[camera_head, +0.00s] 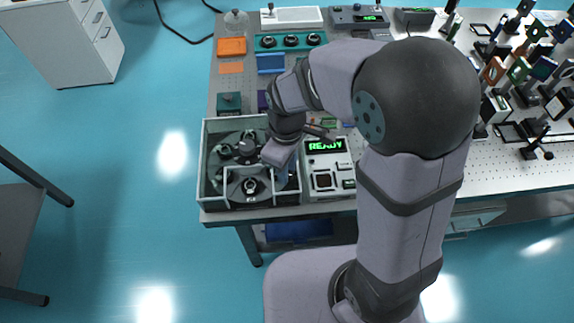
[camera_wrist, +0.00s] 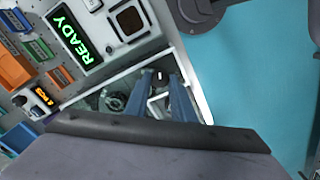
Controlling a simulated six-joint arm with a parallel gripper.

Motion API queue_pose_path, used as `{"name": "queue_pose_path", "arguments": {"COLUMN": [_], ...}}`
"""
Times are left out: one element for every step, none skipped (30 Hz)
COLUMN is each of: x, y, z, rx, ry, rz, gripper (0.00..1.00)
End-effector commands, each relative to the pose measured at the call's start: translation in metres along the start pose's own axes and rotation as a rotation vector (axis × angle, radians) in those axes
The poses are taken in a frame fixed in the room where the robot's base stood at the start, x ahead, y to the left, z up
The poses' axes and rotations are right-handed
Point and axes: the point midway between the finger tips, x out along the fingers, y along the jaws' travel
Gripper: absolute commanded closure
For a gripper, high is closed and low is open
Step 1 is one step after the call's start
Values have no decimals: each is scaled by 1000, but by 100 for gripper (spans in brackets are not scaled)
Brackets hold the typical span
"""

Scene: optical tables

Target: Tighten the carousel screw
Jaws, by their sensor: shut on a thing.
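The carousel (camera_head: 243,150) is a dark round assembly with several dark fittings inside an open-topped, clear-walled box (camera_head: 207,174) at the table's front left corner. My gripper (camera_wrist: 161,80) reaches down into the box at its right side. Its two blue fingers show in the wrist view, closed around a small dark round head with a pale mark, which looks like the carousel screw (camera_wrist: 160,75). In the head view my wrist covers much of the contact, so how far the screw is turned cannot be seen.
A white control unit (camera_head: 325,186) with a green "READY" display stands just right of the box. A dark green block (camera_head: 229,102) and orange and blue trays lie behind it. Optical mounts crowd the table's right side. Open floor lies left of the table.

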Motion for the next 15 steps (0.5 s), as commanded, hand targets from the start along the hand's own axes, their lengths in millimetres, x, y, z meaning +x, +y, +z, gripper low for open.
{"name": "queue_pose_path", "arguments": {"x": [-2,-2,-2,-2,-2,-2,-2,-2,-2,-2,-2,-2,-2,-2,-2], "y": [0,0,0,0,0,0,0,0,0,0,0,0,-1,-1,-1], "z": [-1,-1,-1,-1,-1,-1,-1,-1,-1,-1,-1,-1,-1,-1,-1], "rx": [-45,-74,-112,-140,-169,-206,-235,-264,-301,-330,-359,-396,-425,-453,-491], "ry": [2,2,3,3,3,3,3,3,3,3,3,3,3,3,3], "rz": [1,1,2,2,2,2,2,2,2,2,2,2,2,2,2], "gripper": [100,100,100,100,100,100,100,100,100,100,100,100,100,100,100]}}
